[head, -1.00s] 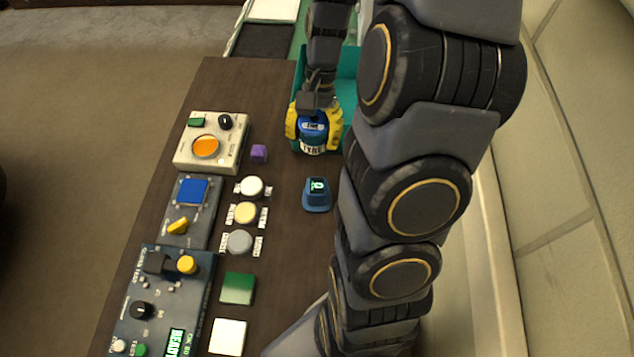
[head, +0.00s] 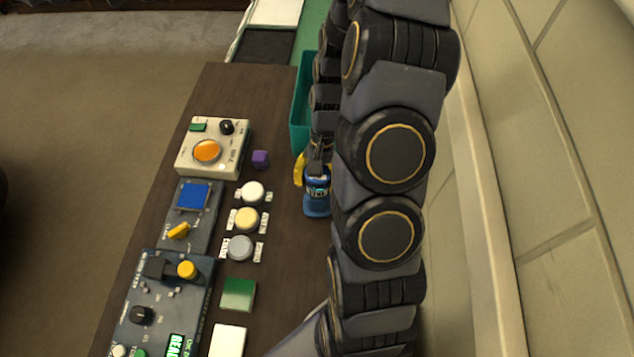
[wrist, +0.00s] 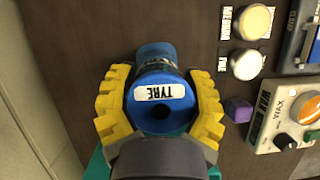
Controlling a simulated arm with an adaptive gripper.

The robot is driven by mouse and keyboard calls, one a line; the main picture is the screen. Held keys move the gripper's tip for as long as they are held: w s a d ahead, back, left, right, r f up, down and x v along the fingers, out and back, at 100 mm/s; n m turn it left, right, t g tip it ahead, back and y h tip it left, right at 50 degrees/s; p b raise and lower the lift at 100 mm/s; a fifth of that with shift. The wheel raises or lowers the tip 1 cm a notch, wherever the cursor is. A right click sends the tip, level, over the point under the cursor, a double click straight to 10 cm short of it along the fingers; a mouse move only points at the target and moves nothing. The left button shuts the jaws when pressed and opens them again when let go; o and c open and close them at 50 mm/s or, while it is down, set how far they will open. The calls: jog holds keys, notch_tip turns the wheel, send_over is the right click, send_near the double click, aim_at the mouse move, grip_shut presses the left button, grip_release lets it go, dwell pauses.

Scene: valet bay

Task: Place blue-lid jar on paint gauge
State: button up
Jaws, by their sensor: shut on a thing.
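My gripper (head: 310,172), with yellow fingers, is shut on the blue-lid jar (head: 318,186). The blue paint gauge (head: 316,210) is on the dark table, partly hidden behind the jar in the head view. In the wrist view the gauge (wrist: 155,50) shows just beyond the jar. The jar overlaps the gauge in view; I cannot tell whether they touch. The gauge's display is hidden.
A teal bin (head: 301,115) stands behind my arm. To the left are a purple cube (head: 260,159), several round pots (head: 246,219), a wax device (head: 213,147) and control panels (head: 188,216). A green block (head: 238,294) and white block (head: 228,340) lie nearer. A wall is on the right.

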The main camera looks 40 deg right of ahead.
jog(key=shift+f, duration=0.55)
jog(key=shift+f, duration=0.15)
jog(key=o, duration=1.1)
jog(key=v, duration=1.2)
jog(key=s+a+r+n, duration=0.1)
jog(key=a+r+n, duration=0.2)
jog(key=a+r, duration=0.25)
jog(key=s+a+r+n+h, duration=0.1)
jog(key=s+a+r+n, duration=0.1)
jog(key=s, duration=0.3)
jog(key=s+a+r+n+h, duration=0.1)
jog(key=s+a+n, duration=0.2)
jog(key=s+a, duration=0.2)
jog(key=s+a+r+n+h, duration=0.1)
jog(key=s+a+r+n, duration=0.1)
jog(key=s+a, duration=0.2)
jog(key=shift+s+a+r+n+t, duration=0.3)
jog(key=shift+s+r+n, duration=0.1)
jog(key=shift+s, duration=0.1)
